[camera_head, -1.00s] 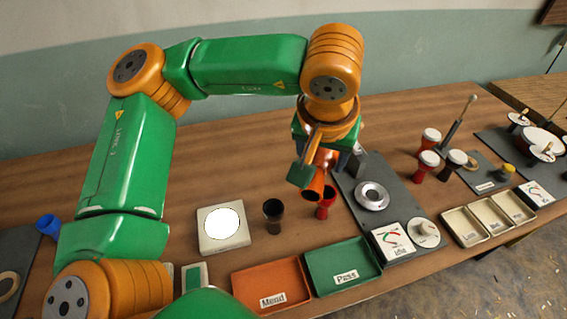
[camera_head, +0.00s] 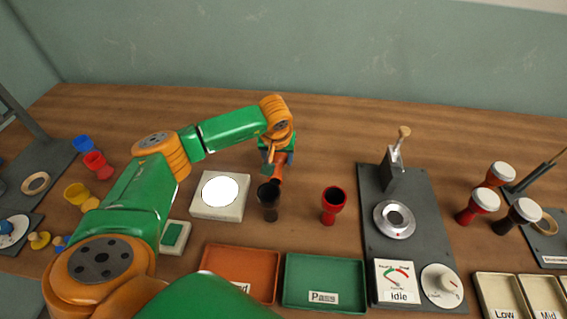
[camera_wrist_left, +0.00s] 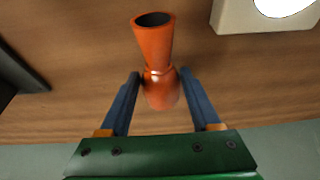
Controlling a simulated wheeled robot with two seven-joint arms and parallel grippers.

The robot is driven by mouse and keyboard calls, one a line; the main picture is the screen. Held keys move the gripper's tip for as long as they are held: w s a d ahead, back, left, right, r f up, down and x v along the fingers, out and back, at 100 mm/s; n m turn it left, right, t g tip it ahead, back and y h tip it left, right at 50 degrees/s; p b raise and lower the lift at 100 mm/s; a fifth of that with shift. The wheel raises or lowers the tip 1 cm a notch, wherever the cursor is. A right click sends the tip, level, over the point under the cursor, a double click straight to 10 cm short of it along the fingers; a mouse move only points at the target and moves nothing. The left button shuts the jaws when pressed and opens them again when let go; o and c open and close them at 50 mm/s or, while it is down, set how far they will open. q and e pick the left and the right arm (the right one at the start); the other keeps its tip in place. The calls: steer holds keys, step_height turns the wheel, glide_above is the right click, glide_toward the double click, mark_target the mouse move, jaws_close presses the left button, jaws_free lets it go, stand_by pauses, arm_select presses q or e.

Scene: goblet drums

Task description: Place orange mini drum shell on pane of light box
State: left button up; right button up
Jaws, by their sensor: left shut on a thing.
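My left gripper (camera_head: 277,160) is shut on the orange mini drum shell (camera_head: 278,172), behind the black shell and to the right of the light box. In the left wrist view the orange shell (camera_wrist_left: 155,48) sits between the two fingers of my left gripper (camera_wrist_left: 160,82), its open end pointing away from the gripper. The light box (camera_head: 203,207) is a pale square block with a bright round white pane (camera_head: 220,191), bare on top. Its corner also shows in the left wrist view (camera_wrist_left: 232,18). My right gripper is out of view.
A black shell (camera_head: 268,204) and a red shell (camera_head: 333,204) stand to the right of the light box. An orange tray (camera_head: 240,268) and a green Pass tray (camera_head: 324,277) lie in front. A dark plate with a dial (camera_head: 398,284) is further right.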

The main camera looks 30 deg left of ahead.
mark_target(279, 162)
arm_select(q)
step_height(279, 162, down, 3)
steer(key=shift+r, duration=0.1)
steer(key=shift+d, duration=0.1)
steer(key=shift+f, duration=0.3)
steer(key=o, duration=1.4)
steer(key=shift+r, duration=0.1)
